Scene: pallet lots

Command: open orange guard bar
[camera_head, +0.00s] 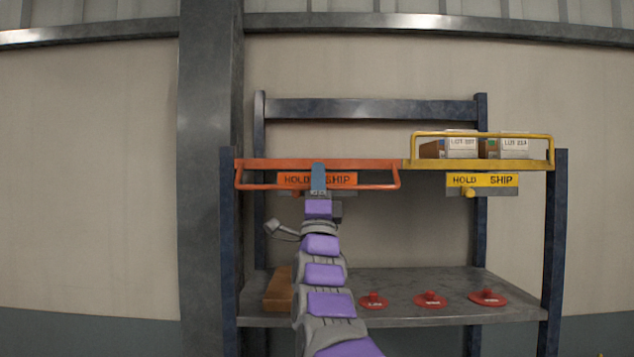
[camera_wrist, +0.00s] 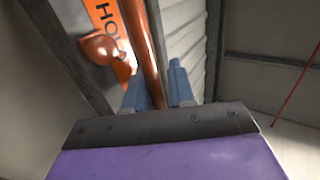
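The orange guard bar (camera_head: 365,186) hangs low in front of the left bay, below the orange shelf edge (camera_head: 280,163). In the wrist view, the bar (camera_wrist: 143,40) runs between my two blue fingers. My gripper (camera_head: 318,178) is at the middle of the bar, with its fingers close on both sides; it also shows in the wrist view (camera_wrist: 158,88). It looks shut on the bar. An orange HOLD/SHIP sign (camera_head: 342,180) is behind the bar, partly hidden by my fingers. An orange knob (camera_head: 298,193) sits below it, and looms near my fingers in the wrist view (camera_wrist: 100,46).
At right, a yellow guard bar (camera_head: 545,136) stands upright before boxes (camera_head: 462,147), above a yellow HOLD/SHIP sign (camera_head: 500,180). The lower shelf (camera_head: 400,312) carries a brown block (camera_head: 279,290) and red knobbed discs (camera_head: 431,299). Blue posts (camera_head: 228,250) flank the rack.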

